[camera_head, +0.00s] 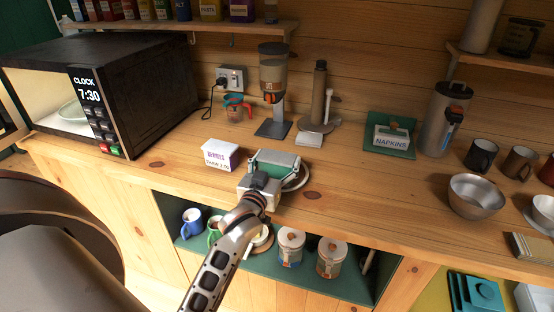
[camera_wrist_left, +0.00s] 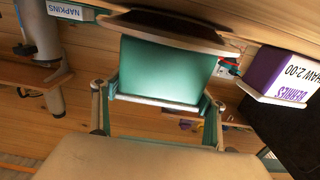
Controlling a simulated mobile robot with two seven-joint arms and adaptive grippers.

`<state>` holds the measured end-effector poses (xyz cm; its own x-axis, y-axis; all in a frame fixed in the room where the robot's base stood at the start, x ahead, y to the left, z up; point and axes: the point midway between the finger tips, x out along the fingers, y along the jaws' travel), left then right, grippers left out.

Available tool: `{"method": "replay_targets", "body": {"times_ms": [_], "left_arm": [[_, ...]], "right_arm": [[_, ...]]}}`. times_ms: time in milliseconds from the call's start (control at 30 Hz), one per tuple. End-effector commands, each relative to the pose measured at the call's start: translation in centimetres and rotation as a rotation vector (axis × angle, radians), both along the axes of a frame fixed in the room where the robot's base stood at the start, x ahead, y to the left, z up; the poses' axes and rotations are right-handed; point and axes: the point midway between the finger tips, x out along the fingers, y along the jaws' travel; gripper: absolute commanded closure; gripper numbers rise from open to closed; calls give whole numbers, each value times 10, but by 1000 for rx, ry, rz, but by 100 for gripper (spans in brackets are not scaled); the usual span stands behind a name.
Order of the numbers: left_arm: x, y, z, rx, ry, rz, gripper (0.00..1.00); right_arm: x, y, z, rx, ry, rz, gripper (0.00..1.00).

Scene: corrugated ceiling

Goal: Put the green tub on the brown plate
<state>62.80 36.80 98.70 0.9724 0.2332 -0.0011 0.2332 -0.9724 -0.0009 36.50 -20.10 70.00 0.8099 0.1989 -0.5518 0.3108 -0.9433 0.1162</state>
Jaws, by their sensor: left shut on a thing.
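The green tub (camera_head: 274,160) is at the counter's front edge, held by my left gripper (camera_head: 268,172). In the left wrist view, which is upside down, the green tub (camera_wrist_left: 166,70) sits between the two fingers of my left gripper (camera_wrist_left: 158,103). The brown plate (camera_head: 300,180) is directly under the tub, mostly hidden by the tub and gripper. The plate (camera_wrist_left: 180,27) also shows in the wrist view, against the tub's lower side. I cannot tell whether the tub rests on it or hovers just above. My right gripper is not in view.
A white and purple berries box (camera_head: 221,155) stands close left of the tub. A black microwave (camera_head: 115,85) is farther left. Behind are a dispenser (camera_head: 273,85) and a grinder-like tool (camera_head: 318,95). A napkin box (camera_head: 391,137) and a metal bowl (camera_head: 477,196) are to the right.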

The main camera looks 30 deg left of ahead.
Motion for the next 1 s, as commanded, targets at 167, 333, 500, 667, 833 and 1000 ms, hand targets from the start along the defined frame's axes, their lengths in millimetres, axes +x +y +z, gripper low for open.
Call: {"method": "replay_targets", "body": {"times_ms": [167,333,500,667,833,1000], "left_arm": [[0,0,-5,-1,-1,0,57],[0,0,-5,0,0,0,12],[0,0,-5,0,0,0,12],[0,0,-1,0,-1,0,12],[-12,-3,6,0,2,0,12],[-47,-11,4,-2,4,0,12]], "right_arm": [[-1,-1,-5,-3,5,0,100],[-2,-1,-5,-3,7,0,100],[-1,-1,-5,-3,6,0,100],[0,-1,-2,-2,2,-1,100],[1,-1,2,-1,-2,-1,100],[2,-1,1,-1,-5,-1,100]]}}
